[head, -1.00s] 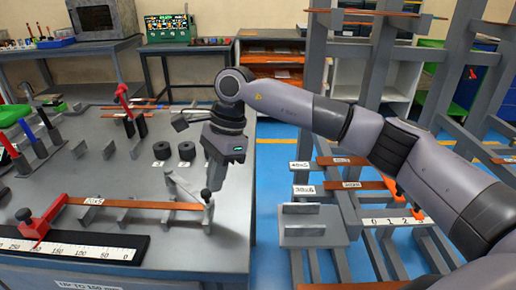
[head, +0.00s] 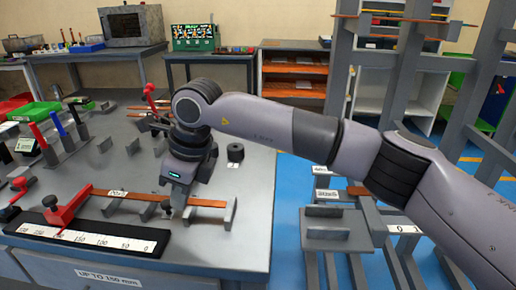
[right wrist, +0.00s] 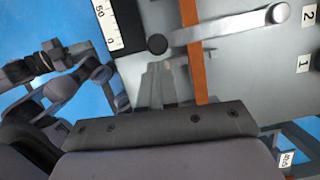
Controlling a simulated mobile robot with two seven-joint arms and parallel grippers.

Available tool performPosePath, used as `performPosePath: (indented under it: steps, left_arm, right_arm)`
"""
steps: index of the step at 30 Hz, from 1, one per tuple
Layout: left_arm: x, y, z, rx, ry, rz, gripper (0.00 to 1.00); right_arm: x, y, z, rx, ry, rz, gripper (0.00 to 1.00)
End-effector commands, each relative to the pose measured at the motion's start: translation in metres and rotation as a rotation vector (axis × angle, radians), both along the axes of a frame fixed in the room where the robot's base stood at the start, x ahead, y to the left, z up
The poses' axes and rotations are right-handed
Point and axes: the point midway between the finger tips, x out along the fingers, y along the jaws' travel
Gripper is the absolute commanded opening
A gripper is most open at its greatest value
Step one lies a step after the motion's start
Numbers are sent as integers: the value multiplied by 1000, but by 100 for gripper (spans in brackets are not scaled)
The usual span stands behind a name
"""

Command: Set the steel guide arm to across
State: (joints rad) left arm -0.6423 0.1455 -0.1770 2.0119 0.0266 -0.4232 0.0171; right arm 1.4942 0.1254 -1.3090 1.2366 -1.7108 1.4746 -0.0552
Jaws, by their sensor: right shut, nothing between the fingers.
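The steel guide arm (right wrist: 225,29) shows in the right wrist view as a pale bar with a black knob (right wrist: 157,44) at its left end. It lies across above the copper busbar (right wrist: 192,65), slightly slanted. In the head view it is largely hidden behind my right gripper (head: 171,212). My right gripper is shut and empty, pointing down near the copper strip (head: 140,196). In the right wrist view its fingers (right wrist: 152,80) are close to the knob; I cannot tell whether they touch it. My left gripper does not show in the head view.
A black ruled scale (head: 90,238) with a red stop (head: 68,208) lies along the bench front. A black roll (head: 235,152) stands behind my gripper. A grey rack (head: 340,229) stands to the right, across blue floor. Dark arm parts (right wrist: 62,85) show in the wrist view.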

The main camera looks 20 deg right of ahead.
Motion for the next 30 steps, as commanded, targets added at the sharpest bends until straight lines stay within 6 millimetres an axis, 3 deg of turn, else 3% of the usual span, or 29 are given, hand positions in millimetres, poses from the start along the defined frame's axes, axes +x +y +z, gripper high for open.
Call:
performPosePath:
  steps: [12, 30]
  left_arm:
    - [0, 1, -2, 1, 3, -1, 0]
    - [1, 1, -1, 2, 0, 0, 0]
  right_arm:
    - [2, 11, 1, 1, -1, 3, 0]
    - [3, 6, 3, 0, -2, 4, 0]
